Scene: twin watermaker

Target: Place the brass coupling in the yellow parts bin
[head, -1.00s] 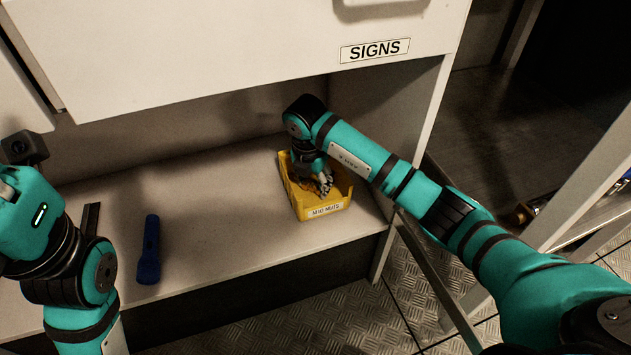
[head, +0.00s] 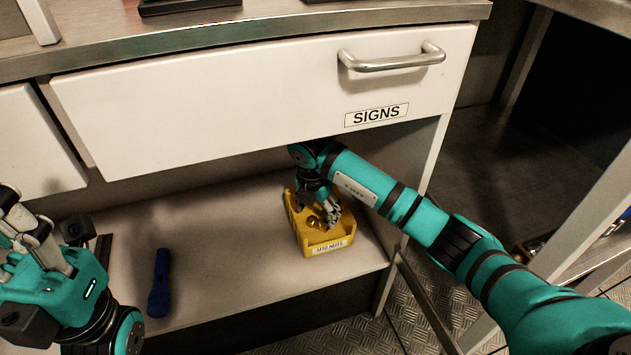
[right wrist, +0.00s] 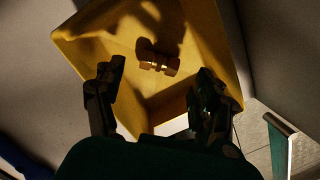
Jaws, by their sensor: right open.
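The brass coupling (right wrist: 158,65) lies inside the yellow parts bin (right wrist: 205,20) in the right wrist view, apart from the fingers. In the head view the bin (head: 325,248), labelled "M10 NUTS", stands on the lower shelf, and a brass-coloured glint (head: 313,222) shows in it. My right gripper (head: 325,213) points down at the bin. In the right wrist view its fingers (right wrist: 155,95) are spread, with nothing between them. My left gripper (head: 22,232) is at the left edge, partly cut off; its opening is unclear.
A blue torch (head: 159,284) lies on the shelf (head: 220,260), left of the bin. A white drawer front (head: 260,100) marked "SIGNS" hangs low above my right gripper. A side panel (head: 412,195) stands to the right of the bin. Shelf space between torch and bin is clear.

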